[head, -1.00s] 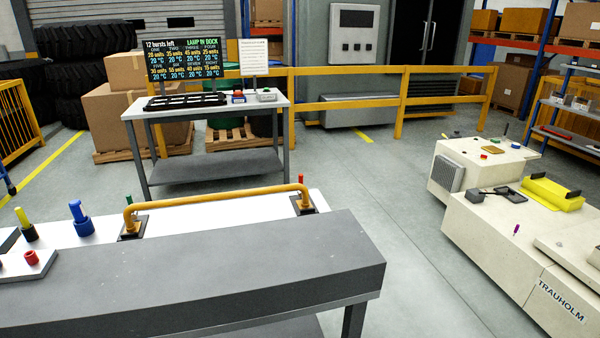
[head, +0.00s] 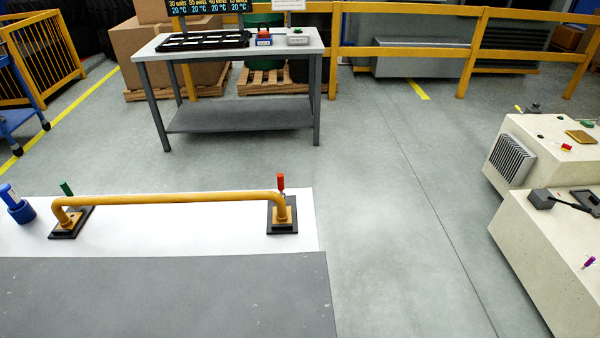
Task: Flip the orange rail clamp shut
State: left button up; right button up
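An orange rail (head: 170,198) runs across the white top of the near bench. Its bent ends stand on two dark base plates. At the right end a clamp with a red handle (head: 281,182) stands upright on its plate (head: 283,228). At the left end a green handle (head: 66,188) leans slightly, partly behind the rail, by its plate (head: 60,233). No clamp with a clearly orange handle shows; the orange colour is on the rail. Neither of my grippers is in view.
The near bench has a grey front panel (head: 160,300). A blue cylinder (head: 18,205) stands at its left. A grey table (head: 240,115) with a black tray (head: 203,40) stands behind. Cream carriers (head: 545,235) stand at the right. The floor (head: 390,210) between is clear.

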aim_at(280, 175)
jog(key=i+l, duration=0.1)
jog(key=l, duration=0.9)
jog(key=i+l+u, duration=0.1)
jog(key=l, duration=0.85)
jog(key=i+l+u, duration=0.1)
jog(key=l, duration=0.9)
